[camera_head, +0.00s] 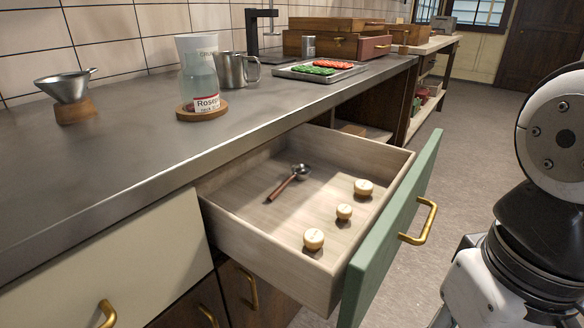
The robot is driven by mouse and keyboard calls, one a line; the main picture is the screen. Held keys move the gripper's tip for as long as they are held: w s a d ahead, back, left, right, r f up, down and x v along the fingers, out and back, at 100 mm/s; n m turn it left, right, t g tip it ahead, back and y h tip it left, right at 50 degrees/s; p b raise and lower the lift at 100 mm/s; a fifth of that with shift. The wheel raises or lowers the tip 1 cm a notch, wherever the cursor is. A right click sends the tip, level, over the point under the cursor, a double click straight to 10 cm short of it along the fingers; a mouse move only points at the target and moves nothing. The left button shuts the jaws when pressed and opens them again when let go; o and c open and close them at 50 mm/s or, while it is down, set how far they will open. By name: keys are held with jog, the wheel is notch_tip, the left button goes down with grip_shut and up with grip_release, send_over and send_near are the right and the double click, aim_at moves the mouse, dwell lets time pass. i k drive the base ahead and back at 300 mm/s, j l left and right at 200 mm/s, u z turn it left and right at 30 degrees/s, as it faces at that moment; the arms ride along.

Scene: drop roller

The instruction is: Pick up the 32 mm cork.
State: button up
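Three round, pale-topped corks lie in an open drawer (240,238). The near cork (313,239) and the far cork (363,188) look wider than the middle cork (344,212). Any size marks on them are too small to read, so I cannot tell which is the 32 mm one. A glass bottle (199,82) on a round wooden coaster (214,113) has a label starting "Rose", with a smaller line about its neck that I cannot read fully. My gripper is not in view; only white and black parts of my arm show at the right.
A small scoop (288,182) lies in the drawer, left of the corks. The green drawer front (388,240) with a brass handle (420,222) stands out over the floor. A funnel (66,88), metal jug (236,70) and tray (318,71) stand on the counter.

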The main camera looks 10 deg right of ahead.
aim_at(314, 239)
jog(key=u, duration=0.2)
jog(key=k+j+z, duration=0.2)
jog(key=j, duration=0.2)
jog(key=i+l, duration=0.15)
jog(key=l, duration=0.25)
jog(key=i+l, duration=0.1)
jog(key=l, duration=0.3)
jog(key=i+l+z, duration=0.1)
jog(key=l, duration=0.3)
jog(key=i+l, duration=0.2)
jog(key=l, duration=0.2)
